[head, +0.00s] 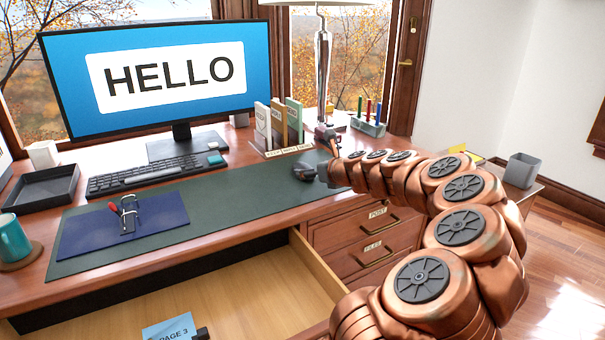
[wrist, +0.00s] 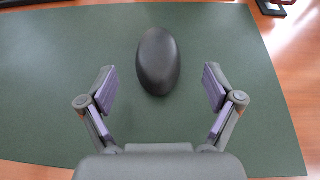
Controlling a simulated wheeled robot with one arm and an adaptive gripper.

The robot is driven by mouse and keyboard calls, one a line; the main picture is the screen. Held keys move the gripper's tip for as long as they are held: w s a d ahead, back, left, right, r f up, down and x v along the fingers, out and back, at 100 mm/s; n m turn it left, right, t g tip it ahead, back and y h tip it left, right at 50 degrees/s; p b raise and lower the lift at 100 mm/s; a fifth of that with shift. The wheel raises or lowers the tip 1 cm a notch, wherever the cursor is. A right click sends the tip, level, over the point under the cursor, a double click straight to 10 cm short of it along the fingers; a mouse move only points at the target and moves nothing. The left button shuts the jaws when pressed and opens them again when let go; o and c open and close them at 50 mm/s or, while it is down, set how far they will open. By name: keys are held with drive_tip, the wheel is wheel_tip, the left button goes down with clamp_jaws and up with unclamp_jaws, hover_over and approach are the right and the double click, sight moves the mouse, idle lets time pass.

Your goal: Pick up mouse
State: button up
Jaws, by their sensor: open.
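The mouse (wrist: 158,62) is a dark, smooth oval lying on the green desk mat (wrist: 60,60). In the wrist view it sits ahead of my gripper (wrist: 158,88), roughly centred between the two fingers, with its near end between the fingertips. My gripper is open and empty, and its fingers do not touch the mouse in this view. In the head view the mouse (head: 304,172) shows as a small dark shape at the right end of the mat, just left of the end of my arm. My arm hides part of that area.
A keyboard (head: 158,174) and monitor (head: 180,75) stand to the left. A file holder (head: 278,125) stands behind the mouse, with a pen holder (head: 368,126) and lamp (head: 323,70) to its right. An open drawer (head: 230,285) juts out below the desk.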

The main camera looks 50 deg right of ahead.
drive_tip(key=shift+b+x, duration=0.85)
drive_tip(key=shift+x, duration=1.5)
drive_tip(key=shift+w+f, duration=0.1)
drive_tip(key=shift+w, duration=0.3)
drive_tip(key=c, duration=1.3)
